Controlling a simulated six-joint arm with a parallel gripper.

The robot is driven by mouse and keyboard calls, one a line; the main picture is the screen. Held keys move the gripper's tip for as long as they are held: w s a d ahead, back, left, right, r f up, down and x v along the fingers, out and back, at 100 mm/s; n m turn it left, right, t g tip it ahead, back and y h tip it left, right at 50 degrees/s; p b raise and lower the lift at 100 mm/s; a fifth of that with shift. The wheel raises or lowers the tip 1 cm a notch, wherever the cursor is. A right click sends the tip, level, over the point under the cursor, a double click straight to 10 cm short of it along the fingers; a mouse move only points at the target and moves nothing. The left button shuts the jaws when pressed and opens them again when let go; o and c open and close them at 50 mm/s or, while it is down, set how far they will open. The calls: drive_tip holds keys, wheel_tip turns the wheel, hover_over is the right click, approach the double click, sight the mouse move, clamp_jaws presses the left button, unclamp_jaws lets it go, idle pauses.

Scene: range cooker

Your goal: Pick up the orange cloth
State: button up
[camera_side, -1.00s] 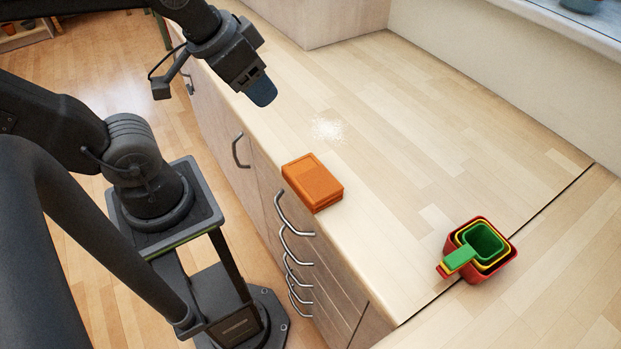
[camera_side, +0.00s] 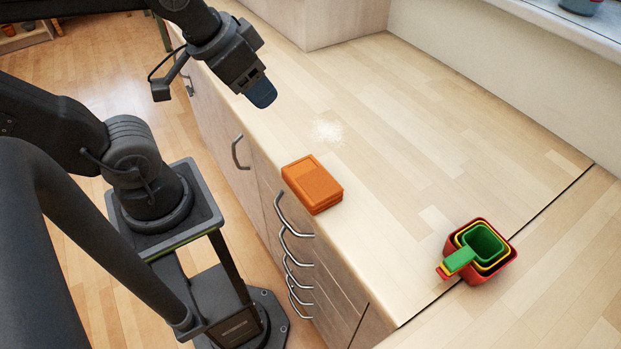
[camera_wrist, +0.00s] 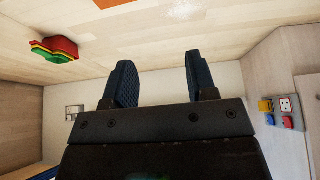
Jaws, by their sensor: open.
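The orange cloth (camera_side: 312,184) lies folded into a thick rectangle at the front edge of the wooden counter, above the drawers. In the wrist view only a strip of the orange cloth (camera_wrist: 106,3) shows at the top edge. My gripper (camera_side: 262,95) is above the counter, up and to the left of the cloth in the side view, apart from it. In the wrist view my gripper (camera_wrist: 158,75) has its two dark blue fingers spread with nothing between them.
Nested red, yellow and green measuring cups (camera_side: 478,248) stand at the right, across a seam. Drawer handles (camera_side: 290,235) stick out below the front edge. The counter around the cloth is clear.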

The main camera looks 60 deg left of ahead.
idle(0.3)
drive_tip(key=o, duration=0.9)
drive_tip(key=m+g, duration=0.6)
drive_tip(key=m, duration=1.2)
hover_over(311, 179)
drive_tip(key=f, duration=1.3)
drive_tip(key=shift+a+f, duration=0.1)
drive_tip(key=shift+a, duration=0.25)
drive_tip(key=shift+d+f, duration=0.15)
drive_tip(key=shift+f, duration=1.2)
drive_tip(key=shift+d+f, duration=0.15)
drive_tip(key=shift+f, duration=1.2)
